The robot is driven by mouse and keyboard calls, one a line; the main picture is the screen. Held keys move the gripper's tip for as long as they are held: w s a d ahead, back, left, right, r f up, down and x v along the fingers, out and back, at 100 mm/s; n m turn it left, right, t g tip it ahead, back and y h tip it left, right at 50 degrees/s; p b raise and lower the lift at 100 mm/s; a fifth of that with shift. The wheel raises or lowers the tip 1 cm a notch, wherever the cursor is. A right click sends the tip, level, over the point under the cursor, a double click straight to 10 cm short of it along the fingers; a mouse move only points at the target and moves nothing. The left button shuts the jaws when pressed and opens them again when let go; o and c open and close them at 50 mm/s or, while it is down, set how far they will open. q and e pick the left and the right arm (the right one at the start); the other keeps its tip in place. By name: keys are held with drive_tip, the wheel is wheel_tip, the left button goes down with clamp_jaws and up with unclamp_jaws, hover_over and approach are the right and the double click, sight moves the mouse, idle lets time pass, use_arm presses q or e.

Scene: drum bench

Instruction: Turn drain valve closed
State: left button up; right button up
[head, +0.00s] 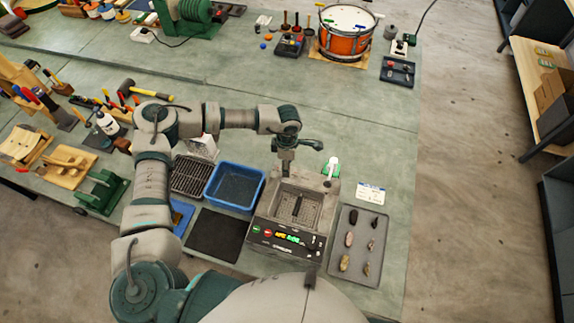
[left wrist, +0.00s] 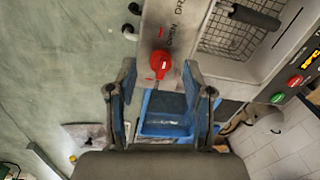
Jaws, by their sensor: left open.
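The red drain valve (left wrist: 161,63) shows in the left wrist view on the grey side panel of the cleaner, near printed lettering that includes "DRAIN" and "OPEN". My left gripper (left wrist: 160,88) is open, with one finger on each side just below the valve in the picture. I cannot tell whether a finger touches it. In the head view the cleaner (head: 260,240) has a basket in its tank and a lit front panel. My left gripper (head: 287,158) is at its far side, and the valve is hidden there. My right gripper is not in view.
A blue tub (head: 235,187) and a dark rack (head: 192,176) stand left of the cleaner. A grey tray (head: 357,246) with several small pieces lies to its right. A white upright piece (head: 332,165) stands at the cleaner's far right corner. Bare bench lies beyond.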

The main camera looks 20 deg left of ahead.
use_arm(q)
drive_tip(key=shift+a+f, duration=0.15)
drive_tip(key=shift+f, duration=0.75)
clamp_jaws()
